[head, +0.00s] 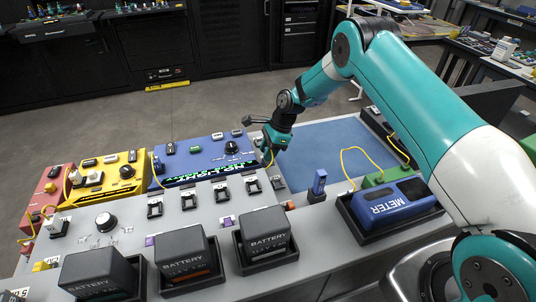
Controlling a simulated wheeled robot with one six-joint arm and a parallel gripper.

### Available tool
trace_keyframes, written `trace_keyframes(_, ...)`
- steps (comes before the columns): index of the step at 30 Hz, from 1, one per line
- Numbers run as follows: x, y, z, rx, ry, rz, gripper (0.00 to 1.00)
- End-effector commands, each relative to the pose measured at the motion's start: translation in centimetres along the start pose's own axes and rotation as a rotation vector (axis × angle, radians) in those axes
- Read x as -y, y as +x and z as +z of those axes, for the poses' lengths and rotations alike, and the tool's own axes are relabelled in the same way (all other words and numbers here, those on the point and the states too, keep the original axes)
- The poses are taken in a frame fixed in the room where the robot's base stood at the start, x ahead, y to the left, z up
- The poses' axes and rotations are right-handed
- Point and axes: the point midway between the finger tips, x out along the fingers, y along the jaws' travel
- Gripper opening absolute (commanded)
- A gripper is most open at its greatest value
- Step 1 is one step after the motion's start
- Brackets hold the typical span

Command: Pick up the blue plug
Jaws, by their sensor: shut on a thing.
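My gripper (268,146) hangs over the right end of the blue panel (190,150), beside the blue mat. It is shut on a small plug, taken to be the blue plug; the jaws hide most of it and its colour is not clear. A short yellow cable (270,159) shows just below the jaws. I cannot tell whether the plug touches the panel. Another yellow cable (153,168) curves at the panel's left end.
A blue upright piece (319,182) stands in a dark holder to the right. A blue meter (388,206) sits in a tray with yellow leads. Black batteries (268,232) line the front. Yellow (106,172) and red (48,192) panels stand left.

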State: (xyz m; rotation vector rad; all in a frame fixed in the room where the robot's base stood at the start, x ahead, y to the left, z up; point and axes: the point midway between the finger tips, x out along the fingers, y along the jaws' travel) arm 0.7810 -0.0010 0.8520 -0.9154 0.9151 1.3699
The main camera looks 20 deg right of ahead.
Motion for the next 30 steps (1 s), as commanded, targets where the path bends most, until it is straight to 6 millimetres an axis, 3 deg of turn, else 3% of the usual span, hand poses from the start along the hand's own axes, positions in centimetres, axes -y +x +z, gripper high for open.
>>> trace_keyframes(5,0.1,-3.1,1.3,0.000,-0.002,-0.005,0.06)
trace_keyframes(18,0.1,-13.6,5.6,0.000,-0.002,-0.005,0.06)
trace_keyframes(24,0.0,-16.2,6.7,0.000,-0.001,-0.001,0.06)
trace_keyframes(30,0.0,-17.3,7.2,0.000,0.000,0.000,0.06)
